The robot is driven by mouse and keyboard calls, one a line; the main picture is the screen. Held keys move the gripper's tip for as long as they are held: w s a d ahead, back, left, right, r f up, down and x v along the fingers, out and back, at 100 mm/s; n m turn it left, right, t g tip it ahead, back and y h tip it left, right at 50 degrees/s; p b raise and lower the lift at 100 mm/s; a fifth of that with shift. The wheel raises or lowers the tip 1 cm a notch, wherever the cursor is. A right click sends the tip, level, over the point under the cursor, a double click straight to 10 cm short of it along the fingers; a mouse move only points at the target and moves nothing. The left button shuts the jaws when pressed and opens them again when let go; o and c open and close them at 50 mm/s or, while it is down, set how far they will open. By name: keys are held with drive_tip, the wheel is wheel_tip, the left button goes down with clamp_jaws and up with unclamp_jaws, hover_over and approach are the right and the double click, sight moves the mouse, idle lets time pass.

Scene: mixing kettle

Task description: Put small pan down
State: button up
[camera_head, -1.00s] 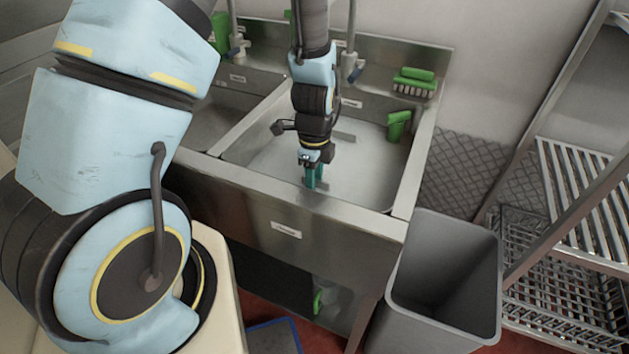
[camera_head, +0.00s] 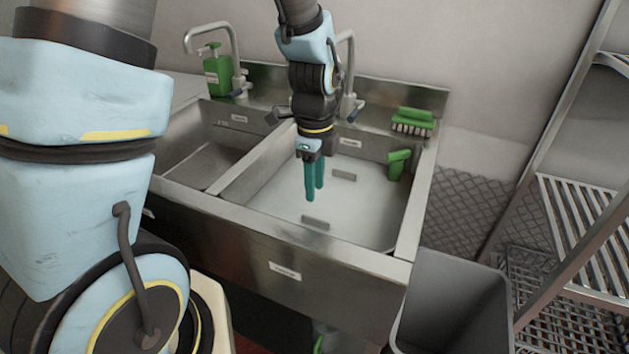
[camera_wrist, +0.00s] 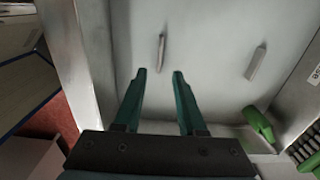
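My gripper (camera_head: 314,196) is above the right sink basin (camera_head: 265,180), pointing down. In the wrist view its two teal fingers (camera_wrist: 159,73) stand apart with nothing between them. Two short grey bars, like handles, lie within the basin: a near one (camera_head: 315,222) just below my fingertips and a far one (camera_head: 344,174) behind them. The wrist view also shows the near bar (camera_wrist: 162,52) just beyond the fingertips and the other bar (camera_wrist: 256,62) to the right. I cannot tell whether the bars belong to a small pan; no clear pan outline shows.
A green spray-like tool (camera_head: 397,163) is at the basin's right wall. A grey bin (camera_head: 452,300) and a metal rack (camera_head: 585,215) are at right. The left basin (camera_head: 205,160) looks empty.

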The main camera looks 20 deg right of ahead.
drive_tip(key=w+a+r+n, duration=0.1)
drive_tip(key=a+r+n, duration=0.2)
drive_tip(key=a+n, duration=0.9)
drive_tip(key=w+a+r+n+t, duration=0.1)
drive_tip(key=a+r+n, duration=0.2)
drive_tip(key=a+n, duration=0.9)
drive_tip(key=shift+w+a+r+n+t, duration=0.15)
drive_tip(key=shift+r+n+t, duration=0.2)
drive_tip(key=shift+n, duration=0.45)
